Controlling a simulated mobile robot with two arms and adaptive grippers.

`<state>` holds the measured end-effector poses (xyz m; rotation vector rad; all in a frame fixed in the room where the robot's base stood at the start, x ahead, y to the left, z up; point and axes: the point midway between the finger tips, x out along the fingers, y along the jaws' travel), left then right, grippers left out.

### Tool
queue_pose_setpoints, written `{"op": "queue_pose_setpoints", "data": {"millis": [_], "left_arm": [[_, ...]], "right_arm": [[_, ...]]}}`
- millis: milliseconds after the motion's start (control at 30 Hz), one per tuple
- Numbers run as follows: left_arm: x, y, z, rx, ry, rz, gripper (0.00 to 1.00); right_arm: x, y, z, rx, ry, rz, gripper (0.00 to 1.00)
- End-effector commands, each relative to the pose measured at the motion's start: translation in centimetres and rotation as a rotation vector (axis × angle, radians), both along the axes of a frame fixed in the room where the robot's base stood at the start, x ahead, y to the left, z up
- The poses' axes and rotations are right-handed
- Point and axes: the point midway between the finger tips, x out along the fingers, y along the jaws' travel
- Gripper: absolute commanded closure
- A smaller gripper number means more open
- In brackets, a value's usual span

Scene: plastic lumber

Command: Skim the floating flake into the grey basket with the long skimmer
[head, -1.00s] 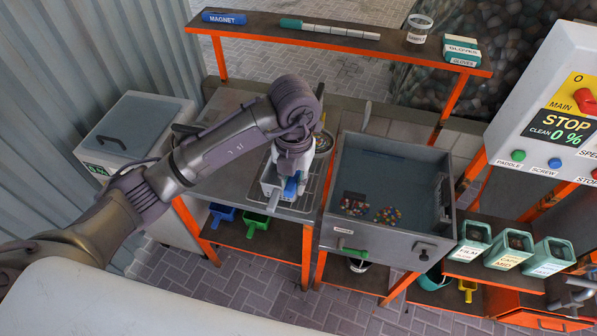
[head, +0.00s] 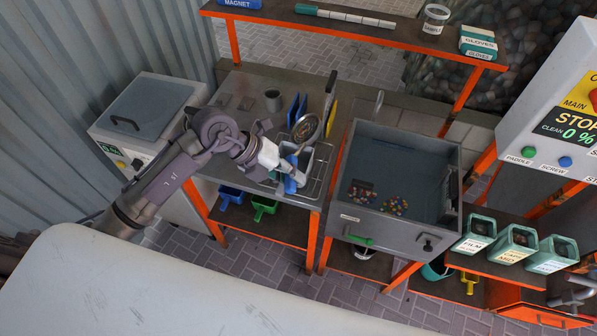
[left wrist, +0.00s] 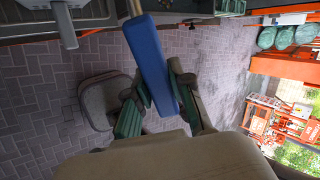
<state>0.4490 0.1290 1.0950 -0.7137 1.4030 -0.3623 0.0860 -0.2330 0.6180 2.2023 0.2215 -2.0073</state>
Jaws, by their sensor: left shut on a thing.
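My left gripper (head: 284,178) is shut on a blue handle, which the left wrist view shows clearly between the fingers (left wrist: 158,95). The handle appears to be that of the long skimmer (left wrist: 152,62); a round mesh head (head: 306,128) shows just beyond the gripper in the head view, but the join is hard to see. A light grey basket-like box (head: 303,165) is partly hidden beside the gripper, over the drain tray. In the grey water tank (head: 345,165), floating flakes lie in a dark reddish patch (head: 362,194) and a multicoloured patch (head: 393,205). My right gripper is out of view.
An orange-framed shelf (head: 390,30) runs along the back. Green labelled bins (head: 475,236) and a control panel (head: 560,120) stand right of the tank.

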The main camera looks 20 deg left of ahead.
Motion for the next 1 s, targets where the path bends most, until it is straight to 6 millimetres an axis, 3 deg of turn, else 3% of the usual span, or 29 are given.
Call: {"op": "queue_pose_setpoints", "data": {"millis": [100,1000], "left_arm": [[-0.2,0.8,-1.6,-0.132,-0.030,0.006,1.00],[-0.7,3.4,-4.6,-0.590,-0.141,0.000,1.00]], "right_arm": [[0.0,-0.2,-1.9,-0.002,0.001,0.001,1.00],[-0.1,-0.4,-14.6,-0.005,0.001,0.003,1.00]]}}
